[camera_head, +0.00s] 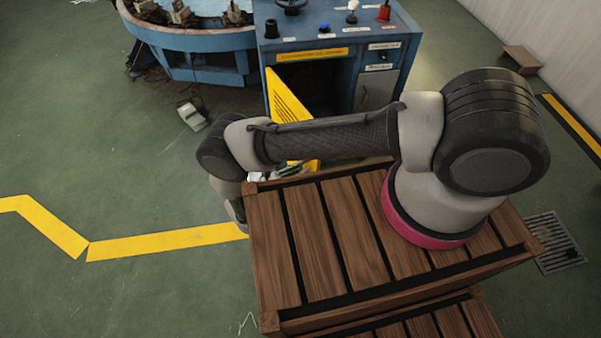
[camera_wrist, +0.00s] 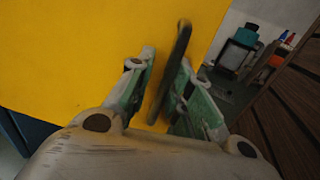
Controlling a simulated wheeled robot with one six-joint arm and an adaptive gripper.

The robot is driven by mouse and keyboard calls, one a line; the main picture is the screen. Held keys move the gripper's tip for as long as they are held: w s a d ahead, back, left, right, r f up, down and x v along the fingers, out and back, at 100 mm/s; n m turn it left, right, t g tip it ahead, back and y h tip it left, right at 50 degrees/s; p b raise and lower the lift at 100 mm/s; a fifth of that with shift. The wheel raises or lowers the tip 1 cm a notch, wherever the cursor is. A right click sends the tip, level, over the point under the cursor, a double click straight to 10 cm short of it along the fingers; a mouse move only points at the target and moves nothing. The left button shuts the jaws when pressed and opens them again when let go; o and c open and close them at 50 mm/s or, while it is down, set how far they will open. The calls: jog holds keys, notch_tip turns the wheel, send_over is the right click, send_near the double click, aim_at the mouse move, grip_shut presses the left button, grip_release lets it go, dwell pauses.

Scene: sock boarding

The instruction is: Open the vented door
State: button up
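The vented door (camera_head: 290,108) is a yellow panel on the front of the blue cabinet. It stands swung outward at the left side of a dark opening (camera_head: 318,88). In the wrist view the door (camera_wrist: 70,60) fills the upper left, with a dark bar handle (camera_wrist: 172,75) standing off it. My gripper (camera_wrist: 167,62) has its two greenish fingers on either side of the handle, closed in around it. The handle sits slanted between them; contact along the left finger is hard to see. In the head view my arm and the crate hide most of my gripper.
The slatted wooden crate (camera_head: 318,240) stands in front of the cabinet (camera_head: 262,45). A round blue machine (camera_head: 205,45) is at the back left. A small pale box (camera_head: 191,116) lies on the floor. A drain grate (camera_head: 556,258) is at right.

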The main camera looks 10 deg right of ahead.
jog(key=shift+s+d, duration=0.1)
jog(key=shift+r, duration=0.1)
notch_tip(320, 180, up, 10)
jog(key=shift+f, duration=0.15)
dwell(0.4)
jog(key=shift+c, duration=0.3)
